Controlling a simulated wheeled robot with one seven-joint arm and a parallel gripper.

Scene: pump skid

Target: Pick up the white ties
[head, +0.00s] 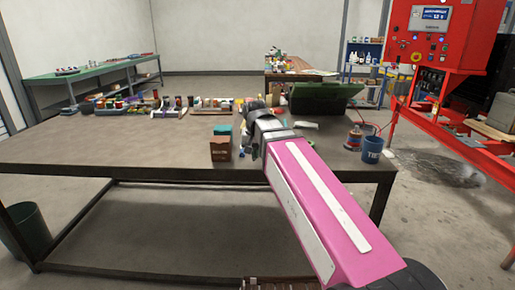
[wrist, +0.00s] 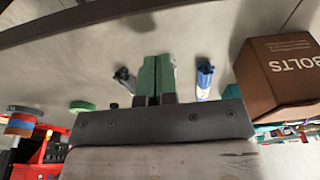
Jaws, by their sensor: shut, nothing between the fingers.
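My gripper (wrist: 157,62) is shut and empty in the wrist view, its green fingers together. It is over the workbench (head: 100,146), between a dark small item (wrist: 124,79) and a blue item with a white end (wrist: 204,82). I cannot pick out the white ties with certainty. A small pale item (head: 305,125) lies on the bench just right of my wrist in the head view; it is too small to identify. My arm hides part of the bench, and the fingertips are not clear in the head view.
A brown bolts box (wrist: 285,70) stands close to the right of my gripper in the wrist view. A green roll (wrist: 82,106) is to the left. A dark green case (head: 322,97), a blue cup (head: 371,157) and rows of small parts are on the bench. The front left is clear.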

